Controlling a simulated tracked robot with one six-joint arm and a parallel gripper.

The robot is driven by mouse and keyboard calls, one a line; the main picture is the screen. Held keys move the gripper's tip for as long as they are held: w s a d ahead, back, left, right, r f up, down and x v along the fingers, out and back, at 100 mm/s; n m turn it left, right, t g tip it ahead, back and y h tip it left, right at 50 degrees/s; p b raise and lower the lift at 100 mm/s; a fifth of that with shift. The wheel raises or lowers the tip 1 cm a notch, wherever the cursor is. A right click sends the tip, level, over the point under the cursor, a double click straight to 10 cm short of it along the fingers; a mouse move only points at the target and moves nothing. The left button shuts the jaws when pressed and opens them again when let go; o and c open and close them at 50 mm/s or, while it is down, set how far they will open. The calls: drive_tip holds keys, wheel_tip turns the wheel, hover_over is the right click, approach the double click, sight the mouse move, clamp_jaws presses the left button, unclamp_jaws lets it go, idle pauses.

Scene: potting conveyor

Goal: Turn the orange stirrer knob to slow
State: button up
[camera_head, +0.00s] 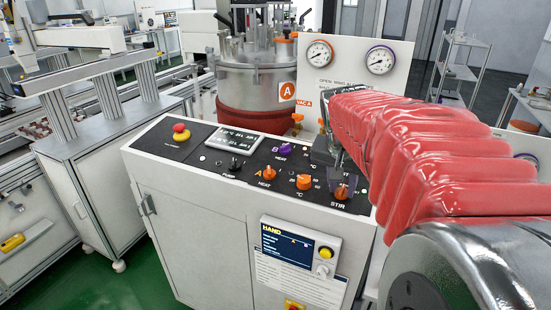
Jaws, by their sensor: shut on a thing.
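The orange stirrer knob (342,193) is at the right end of the black control panel (222,170), just above the label STIR. My gripper (342,183) reaches down from the right and is shut on the knob from above. My fingers and wrist cover the knob's top and part of its dial, so I cannot tell its pointer position or the slow mark.
A gauge board (350,72) and a steel vessel (255,82) stand behind the panel.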

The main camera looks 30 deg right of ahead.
drive_tip(key=shift+n, duration=0.4)
drive_tip(key=o, duration=1.1)
drive_tip(key=shift+c, duration=0.2)
drive_tip(key=v, duration=1.3)
drive_tip(key=shift+r, duration=0.35)
